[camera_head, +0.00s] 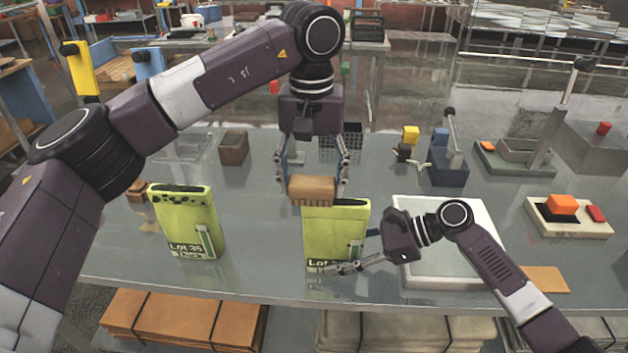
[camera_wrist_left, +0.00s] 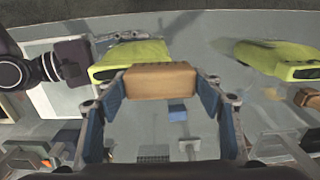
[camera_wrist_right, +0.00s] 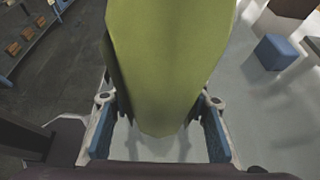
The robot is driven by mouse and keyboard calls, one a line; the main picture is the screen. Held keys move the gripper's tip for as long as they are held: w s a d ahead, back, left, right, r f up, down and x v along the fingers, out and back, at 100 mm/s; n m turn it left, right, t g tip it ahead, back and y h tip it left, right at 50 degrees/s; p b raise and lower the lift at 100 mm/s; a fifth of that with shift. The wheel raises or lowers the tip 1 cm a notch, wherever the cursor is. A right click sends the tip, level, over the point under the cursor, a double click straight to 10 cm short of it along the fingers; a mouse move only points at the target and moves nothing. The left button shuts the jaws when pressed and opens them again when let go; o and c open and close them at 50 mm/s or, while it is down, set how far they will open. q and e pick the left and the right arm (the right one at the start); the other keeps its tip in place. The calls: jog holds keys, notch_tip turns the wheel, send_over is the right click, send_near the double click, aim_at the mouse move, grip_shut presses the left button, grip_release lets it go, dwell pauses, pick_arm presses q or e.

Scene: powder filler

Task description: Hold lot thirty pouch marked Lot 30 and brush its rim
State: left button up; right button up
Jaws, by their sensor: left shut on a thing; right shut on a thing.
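The yellow-green pouch with a partly hidden "Lot" label (camera_head: 322,232) stands upright on the table in the middle of the head view. My right gripper (camera_head: 350,262) is shut on its lower part from the right; the pouch fills the middle of the right wrist view (camera_wrist_right: 160,65). My left gripper (camera_head: 312,178) is shut on a brown block-shaped brush (camera_head: 312,188), bristles down, at the pouch's top rim. Whether the bristles touch the rim I cannot tell. The brush also shows between the fingers in the left wrist view (camera_wrist_left: 161,80).
Another yellow-green pouch, marked Lot 35 (camera_head: 186,225), stands to the left with dark specks along its rim. A white tray or board (camera_head: 455,270) lies right of the held pouch. A brown box (camera_head: 233,147) and a dark blue stand (camera_head: 447,170) are farther back.

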pick_arm(q)
jog(key=shift+d, duration=1.15)
jog(key=shift+d, duration=0.1)
jog(key=shift+d, duration=1)
jog(key=shift+d, duration=0.1)
jog(key=shift+w+d, duration=0.1)
jog(key=shift+d, duration=1)
jog(key=shift+d, duration=1.05)
